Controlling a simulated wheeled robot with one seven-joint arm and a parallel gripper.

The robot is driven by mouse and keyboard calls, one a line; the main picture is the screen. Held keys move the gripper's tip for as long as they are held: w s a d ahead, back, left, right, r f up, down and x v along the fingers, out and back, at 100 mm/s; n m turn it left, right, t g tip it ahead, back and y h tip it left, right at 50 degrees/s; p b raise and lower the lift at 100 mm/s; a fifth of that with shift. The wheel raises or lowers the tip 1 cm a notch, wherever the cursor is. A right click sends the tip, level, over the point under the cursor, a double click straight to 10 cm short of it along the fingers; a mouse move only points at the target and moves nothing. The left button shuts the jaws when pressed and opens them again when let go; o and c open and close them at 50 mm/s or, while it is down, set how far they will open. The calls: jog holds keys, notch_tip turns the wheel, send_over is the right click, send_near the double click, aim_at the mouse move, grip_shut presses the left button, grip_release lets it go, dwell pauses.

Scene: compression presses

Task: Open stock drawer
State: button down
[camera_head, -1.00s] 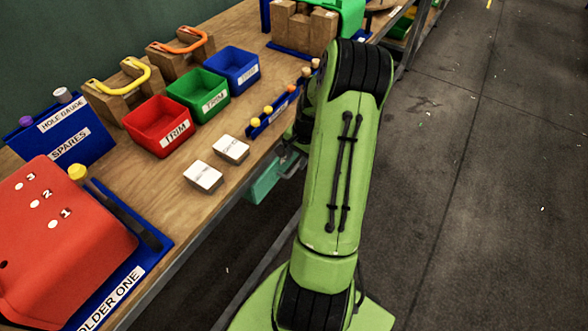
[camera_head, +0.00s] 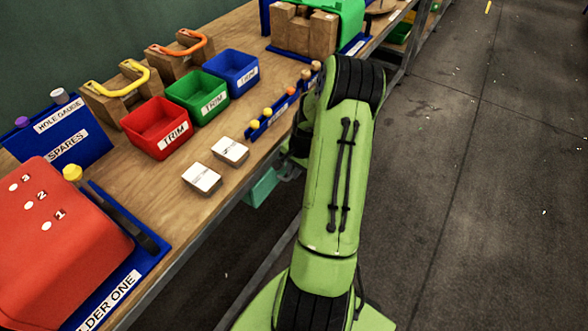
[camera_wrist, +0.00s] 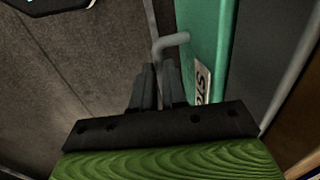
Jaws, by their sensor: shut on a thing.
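The stock drawer is a teal box under the bench edge, partly seen in the head view (camera_head: 262,188) left of my arm. In the wrist view, its teal face (camera_wrist: 203,35) stands at the upper right, with a white label only partly readable. A grey bent bar handle (camera_wrist: 176,40) sticks out from that face. My gripper (camera_wrist: 159,75) is shut on the handle, with the dark fingers closed around its lower part. In the head view my forearm hides most of the gripper and the handle.
The wooden bench above holds red (camera_head: 157,127), green (camera_head: 198,95) and blue (camera_head: 232,70) bins. Two white blocks (camera_head: 201,178) and a blue peg strip (camera_head: 270,118) lie near its edge. A red press cover (camera_head: 55,240) is at left. The floor at right is clear.

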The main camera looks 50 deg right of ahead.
jog(key=s+d, duration=0.2)
jog(key=s, duration=2.3)
jog(key=shift+d+b, duration=0.15)
jog(key=shift+b, duration=0.2)
jog(key=c, duration=1.2)
grip_release()
jog(key=shift+o, duration=0.2)
jog(key=s+r+p, duration=0.3)
jog(key=r+p, duration=0.1)
jog(key=r, duration=1.1)
jog(key=shift+d+r+p, duration=0.15)
jog(key=shift+r+p, duration=0.15)
jog(key=shift+p, duration=0.1)
